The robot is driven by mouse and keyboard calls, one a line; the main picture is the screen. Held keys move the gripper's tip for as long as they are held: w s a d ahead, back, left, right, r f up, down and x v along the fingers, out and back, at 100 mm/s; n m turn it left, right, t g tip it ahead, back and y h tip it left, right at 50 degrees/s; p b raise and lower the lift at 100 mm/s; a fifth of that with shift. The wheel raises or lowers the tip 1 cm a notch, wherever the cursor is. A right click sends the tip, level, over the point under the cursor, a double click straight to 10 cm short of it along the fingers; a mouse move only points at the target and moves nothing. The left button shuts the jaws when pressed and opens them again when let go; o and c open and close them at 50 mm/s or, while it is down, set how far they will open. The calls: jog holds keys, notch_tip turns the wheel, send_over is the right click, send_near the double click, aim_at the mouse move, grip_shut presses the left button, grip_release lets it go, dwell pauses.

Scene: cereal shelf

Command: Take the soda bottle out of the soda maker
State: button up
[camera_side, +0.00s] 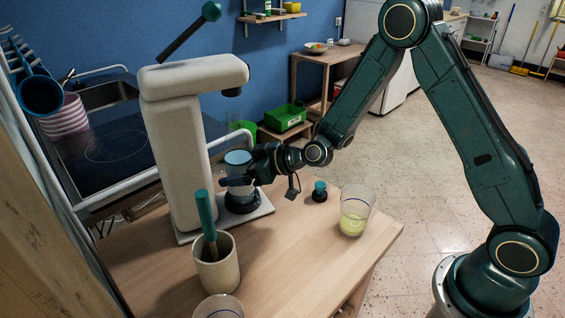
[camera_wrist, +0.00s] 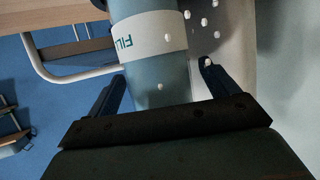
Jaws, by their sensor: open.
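The white soda maker (camera_side: 178,150) stands at the left of the wooden table, with its dark lever tilted up. The soda bottle (camera_side: 238,159) stands upright in front of the maker's column on its dark round base, below the maker's head and apart from it. My gripper (camera_side: 236,181) reaches in from the right at the bottle's middle. In the wrist view the translucent bluish bottle (camera_wrist: 164,72) with a white label lies between the two fingers of my gripper (camera_wrist: 160,84). The fingers are open, one on each side of the bottle. Whether either one touches it cannot be told.
A small dark bottle cap (camera_side: 319,192) and a glass of yellow-green liquid (camera_side: 354,215) stand right of the maker. A beige pot (camera_side: 217,265) with a green-handled tool and another glass (camera_side: 219,307) stand in front. The table's right front is clear.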

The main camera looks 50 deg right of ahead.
jog(key=shift+w, duration=0.1)
dwell(0.4)
jog(key=shift+r, duration=0.1)
jog(key=c, duration=1.2)
jog(key=shift+r, duration=1.35)
jog(key=d, duration=1.8)
jog(key=shift+r, duration=0.35)
